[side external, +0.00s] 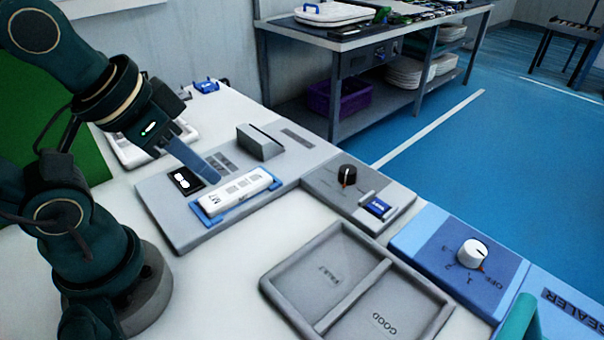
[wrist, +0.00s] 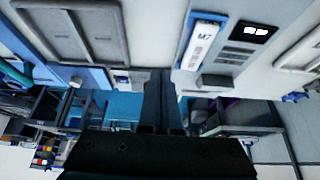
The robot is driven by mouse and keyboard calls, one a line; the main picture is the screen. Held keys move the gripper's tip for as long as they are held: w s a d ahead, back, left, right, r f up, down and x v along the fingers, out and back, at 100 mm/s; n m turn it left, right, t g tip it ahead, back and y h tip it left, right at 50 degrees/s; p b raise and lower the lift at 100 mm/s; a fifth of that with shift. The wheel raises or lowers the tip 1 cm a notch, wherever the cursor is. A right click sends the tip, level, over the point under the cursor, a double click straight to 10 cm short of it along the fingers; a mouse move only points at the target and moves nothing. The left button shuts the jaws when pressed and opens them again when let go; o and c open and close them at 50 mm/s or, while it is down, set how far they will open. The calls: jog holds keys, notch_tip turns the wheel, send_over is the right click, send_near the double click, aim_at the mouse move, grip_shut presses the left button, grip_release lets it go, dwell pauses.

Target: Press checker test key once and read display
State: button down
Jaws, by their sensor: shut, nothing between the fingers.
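The checker (side external: 180,230) is a grey box on the white bench. Its small black display (side external: 183,181) shows bright white marks, too small to read; the display is also in the wrist view (wrist: 252,32). A white module (side external: 237,193) marked M7 lies in a blue cradle (side external: 208,221) on the checker. My gripper (side external: 214,178) is shut and empty, its tips over the checker between display and module in the side view; contact cannot be told. In the wrist view my gripper (wrist: 160,78) points beside the module. No test key can be clearly made out.
A raised grey block (side external: 262,143) stands at the checker's back. To the right are a black-knob unit (side external: 325,187), a two-part tray (side external: 285,295) marked FAULT and GOOD, and a blue white-knob unit (side external: 425,240). Bare bench lies in front of the checker.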

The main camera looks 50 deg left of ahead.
dwell(0.3)
jog(key=w+a+r+t+y, duration=0.2)
jog(key=w+a+r, duration=0.1)
jog(key=w+r, duration=0.25)
jog(key=m+t+h, duration=0.1)
jog(key=m+t, duration=0.1)
jog(key=m, duration=0.6)
send_over(373, 208)
notch_tip(373, 208, down, 8)
jog(key=shift+f, duration=0.15)
jog(key=shift+f, duration=0.1)
jog(key=shift+f, duration=4.3)
